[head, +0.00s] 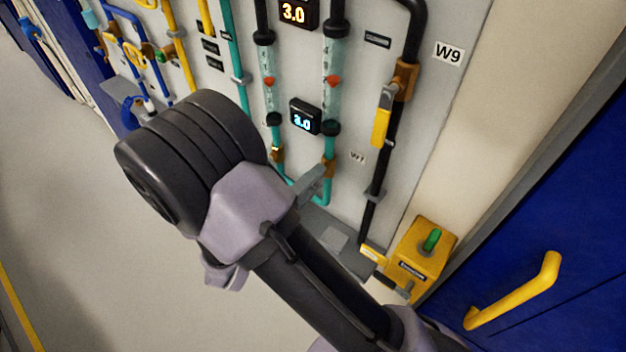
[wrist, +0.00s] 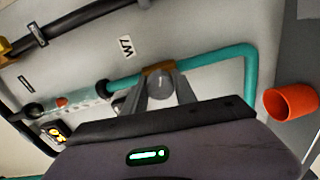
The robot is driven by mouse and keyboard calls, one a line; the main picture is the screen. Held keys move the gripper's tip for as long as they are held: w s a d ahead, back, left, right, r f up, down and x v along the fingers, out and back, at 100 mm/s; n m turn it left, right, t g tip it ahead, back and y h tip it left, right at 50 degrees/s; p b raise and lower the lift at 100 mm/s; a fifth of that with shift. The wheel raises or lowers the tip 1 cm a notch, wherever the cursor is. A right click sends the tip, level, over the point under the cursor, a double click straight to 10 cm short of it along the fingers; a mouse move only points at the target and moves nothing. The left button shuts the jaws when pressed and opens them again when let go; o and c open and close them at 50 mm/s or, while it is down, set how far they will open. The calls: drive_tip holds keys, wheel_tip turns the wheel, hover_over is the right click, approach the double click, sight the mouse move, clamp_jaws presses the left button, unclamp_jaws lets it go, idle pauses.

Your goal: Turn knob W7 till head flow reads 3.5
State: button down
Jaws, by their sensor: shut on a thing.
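Knob W7 (wrist: 160,84) is a grey round knob on a brass valve body (wrist: 152,68) in the teal pipe, beside the W7 label (wrist: 127,47). My gripper (wrist: 161,90) is shut on it, one finger on each side. In the head view my gripper (head: 312,184) reaches the teal pipe below the right flow tube (head: 333,95) and hides the knob. Two displays both read 3.0: an upper one (head: 294,13) with yellowish digits and a lower one (head: 304,119) with pale blue digits. I cannot tell which is head flow.
A second flow tube (head: 268,75) stands left of the first. To the right are a black pipe with a yellow-handled valve (head: 381,126) near label W9 (head: 448,53), a yellow box with a green knob (head: 421,258), and a blue door with a yellow handle (head: 513,291). An orange-red cup-shaped part (wrist: 291,101) is near my gripper.

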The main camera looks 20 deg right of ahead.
drive_tip(key=c, duration=1)
unclamp_jaws()
drive_tip(key=shift+a, duration=0.1)
drive_tip(key=p+v, duration=0.1)
drive_tip(key=v, duration=1.6)
drive_tip(key=shift+s, duration=0.15)
